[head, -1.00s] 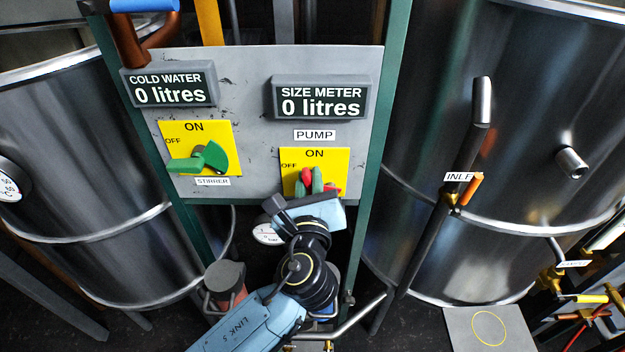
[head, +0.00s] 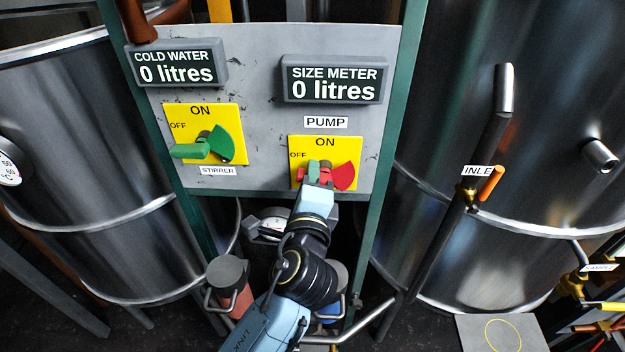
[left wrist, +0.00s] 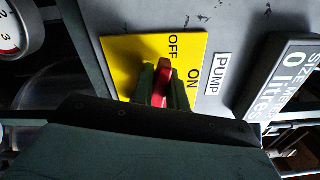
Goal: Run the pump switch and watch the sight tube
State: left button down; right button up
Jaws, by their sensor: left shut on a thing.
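The pump switch is a red knob (head: 301,172) on a yellow plate (head: 350,150) marked ON and OFF, below the PUMP label. My left gripper (head: 314,172) is at the switch and shut on its red handle. In the left wrist view the handle (left wrist: 164,82) shows between the two green-grey fingers (left wrist: 162,92), its end towards OFF. The fingers partly hide the handle in the head view. The size meter (head: 334,80) reads 0 litres. I cannot tell which thing is the sight tube. My right gripper is not in view.
The stirrer switch (head: 190,150) is green, its handle pointing left. The cold water display (head: 176,66) reads 0 litres. Steel tanks stand on both sides. A dark pipe (head: 443,235) with an INLET label and an orange lever (head: 490,183) stands on the right.

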pick_arm(q)
jog(key=shift+f+n+b, duration=0.15)
jog(key=shift+n+b, duration=0.2)
jog(key=shift+n, duration=0.4)
jog(key=shift+f+n+b, duration=0.15)
jog(key=shift+n+b, duration=0.2)
jog(key=shift+n, duration=0.4)
jog(key=c, duration=1.4)
grip_release()
jog(key=shift+s, duration=0.15)
